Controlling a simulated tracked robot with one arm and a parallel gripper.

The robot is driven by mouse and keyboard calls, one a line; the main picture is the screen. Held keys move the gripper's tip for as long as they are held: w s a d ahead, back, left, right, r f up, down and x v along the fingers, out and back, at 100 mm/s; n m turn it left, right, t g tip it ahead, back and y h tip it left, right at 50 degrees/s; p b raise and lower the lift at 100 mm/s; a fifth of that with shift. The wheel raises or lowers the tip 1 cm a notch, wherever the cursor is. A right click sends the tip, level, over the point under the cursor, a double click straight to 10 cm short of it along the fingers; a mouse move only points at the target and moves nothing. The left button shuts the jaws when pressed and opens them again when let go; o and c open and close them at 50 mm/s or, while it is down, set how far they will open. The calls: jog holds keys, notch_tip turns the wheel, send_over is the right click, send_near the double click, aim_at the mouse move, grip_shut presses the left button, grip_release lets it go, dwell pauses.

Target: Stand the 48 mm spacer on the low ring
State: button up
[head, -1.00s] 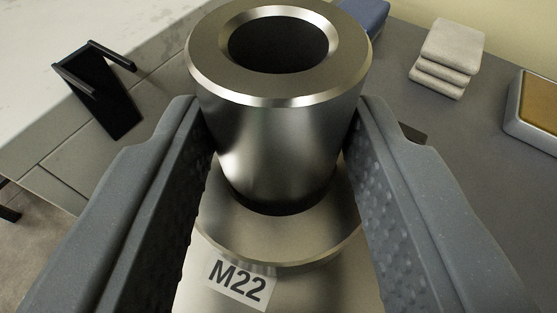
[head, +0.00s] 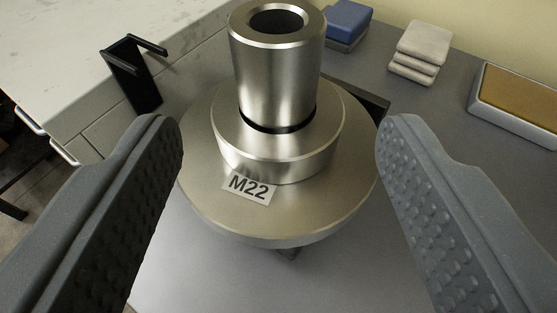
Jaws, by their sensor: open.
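The spacer (head: 277,78) is a shiny metal sleeve with a round hole in its top. It stands upright on a raised metal ring (head: 270,157), which is part of or sits on a wide round metal base (head: 225,212). A white label (head: 249,188) reading M22 is on the base in front of the ring. A dark line shows where the spacer's foot meets the ring. My gripper (head: 279,138) is open, with one finger on each side. Both fingers are clear of the spacer and nearer to the camera. The spacer's far side is hidden.
A black bracket (head: 136,80) stands at the left by a pale marble-like counter. A blue block (head: 349,21), a stack of grey cloths (head: 419,52) and a tray with a tan surface (head: 518,95) lie at the back right. The grey bench right of the base is clear.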

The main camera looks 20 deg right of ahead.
jog(key=v, duration=0.6)
jog(key=shift+s, duration=0.1)
jog(key=w+a+r, duration=0.2)
jog(key=a+r, duration=0.2)
jog(key=r, duration=0.4)
jog(key=w+a+r+n, duration=0.1)
jog(key=w+a+r, duration=0.2)
jog(key=r, duration=0.4)
jog(key=w+a+r, duration=0.2)
jog(key=a+r, duration=0.2)
jog(key=r, duration=0.4)
jog(key=s+a+r+n+y, duration=0.1)
jog(key=s+a+r, duration=0.3)
jog(key=a+r, duration=0.6)
jog(key=s+a+r+n+t+y, duration=0.1)
jog(key=s+a+r+y, duration=0.2)
jog(key=a+r, duration=0.7)
jog(key=s+a, duration=0.1)
jog(key=a, duration=0.2)
jog(key=shift+s+r, duration=0.3)
jog(key=shift+r, duration=0.05)
jog(key=shift+a, duration=0.1)
